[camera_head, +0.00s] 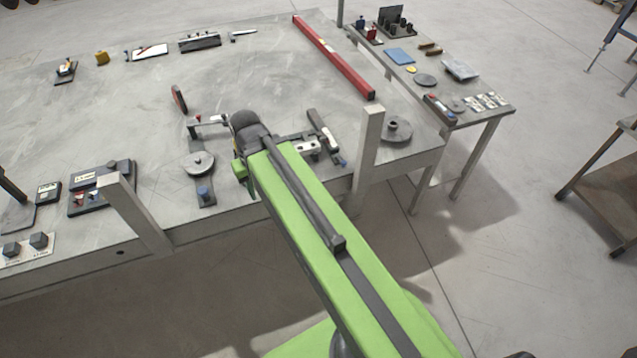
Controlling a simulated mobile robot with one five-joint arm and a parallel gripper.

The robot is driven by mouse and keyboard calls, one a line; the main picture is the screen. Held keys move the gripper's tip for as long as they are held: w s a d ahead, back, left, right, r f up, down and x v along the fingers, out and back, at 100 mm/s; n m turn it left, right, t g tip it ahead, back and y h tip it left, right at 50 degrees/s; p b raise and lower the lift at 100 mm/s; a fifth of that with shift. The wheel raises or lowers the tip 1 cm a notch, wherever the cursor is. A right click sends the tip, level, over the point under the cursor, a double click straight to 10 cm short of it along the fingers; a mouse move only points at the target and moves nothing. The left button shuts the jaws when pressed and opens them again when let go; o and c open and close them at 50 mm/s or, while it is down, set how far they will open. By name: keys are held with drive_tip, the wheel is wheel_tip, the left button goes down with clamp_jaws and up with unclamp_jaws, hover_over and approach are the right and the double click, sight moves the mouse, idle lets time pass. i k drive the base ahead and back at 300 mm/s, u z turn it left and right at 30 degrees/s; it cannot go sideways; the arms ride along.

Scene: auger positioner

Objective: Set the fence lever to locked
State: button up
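My green arm reaches over the front edge of the grey workbench (110,80), and its dark rounded end stands over a device with metal parts. My gripper's fingertips cannot be made out there, and the arm hides the middle of the device. A dark lever-like handle (317,121) with a blue end shows just right of my arm, beside a pale block (306,148). I cannot tell for sure whether it is the fence lever, or how it is set. Left of my arm, a small light-coloured arm with a red part (195,130) sticks out.
A long red bar (335,58) lies at the back right. Upright posts (368,140) and (128,208) rise at the front edge.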

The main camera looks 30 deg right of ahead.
sight(344, 163)
drive_tip(key=u, duration=0.05)
drive_tip(key=k, duration=0.55)
drive_tip(key=u, duration=0.55)
drive_tip(key=i, duration=0.75)
drive_tip(key=u, duration=0.35)
drive_tip(key=k, duration=0.8)
drive_tip(key=z, duration=0.2)
drive_tip(key=i, duration=1.35)
drive_tip(key=u, duration=0.05)
